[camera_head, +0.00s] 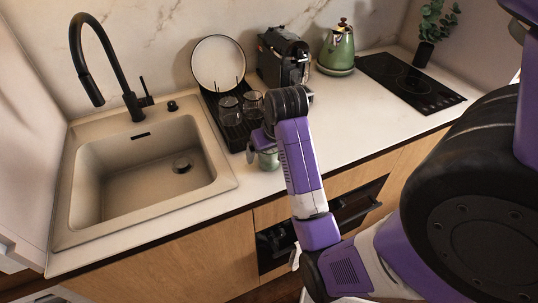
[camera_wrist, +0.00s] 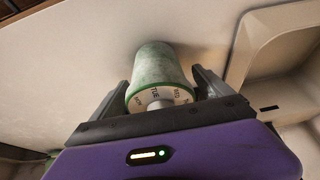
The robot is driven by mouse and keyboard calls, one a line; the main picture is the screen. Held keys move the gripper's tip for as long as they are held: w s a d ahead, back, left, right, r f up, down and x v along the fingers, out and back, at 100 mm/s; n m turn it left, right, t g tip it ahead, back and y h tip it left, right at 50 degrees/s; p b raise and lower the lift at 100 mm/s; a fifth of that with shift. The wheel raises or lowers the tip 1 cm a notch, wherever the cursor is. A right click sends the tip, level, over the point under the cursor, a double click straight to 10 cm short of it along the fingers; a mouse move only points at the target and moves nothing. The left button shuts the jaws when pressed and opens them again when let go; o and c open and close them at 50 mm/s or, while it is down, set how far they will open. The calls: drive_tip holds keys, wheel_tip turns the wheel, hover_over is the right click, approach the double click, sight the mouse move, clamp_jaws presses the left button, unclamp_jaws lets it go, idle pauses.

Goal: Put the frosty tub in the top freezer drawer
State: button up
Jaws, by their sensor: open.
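The frosty tub (camera_wrist: 158,68) is a pale, frosted cup shape with a green rim and a lettered dial on the end facing my wrist. It stands on the white counter. In the head view it shows as a small greenish piece (camera_head: 268,159), mostly hidden by my arm. My gripper (camera_wrist: 162,88) is open, with one finger on each side of the tub; I cannot tell whether they touch it. In the head view the gripper (camera_head: 260,143) is beside the dish rack at the counter's front. I cannot make out the freezer drawer.
The sink (camera_head: 150,170) with a black tap (camera_head: 112,65) is left of the tub. Behind it stands a dish rack (camera_head: 236,134) with glasses (camera_head: 229,109) and a plate (camera_head: 218,63). A coffee machine (camera_head: 284,58), green kettle (camera_head: 337,47) and hob (camera_head: 408,82) stand further right.

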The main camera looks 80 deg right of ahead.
drive_tip(key=c, duration=1.8)
drive_tip(key=shift+r, duration=0.1)
clamp_jaws()
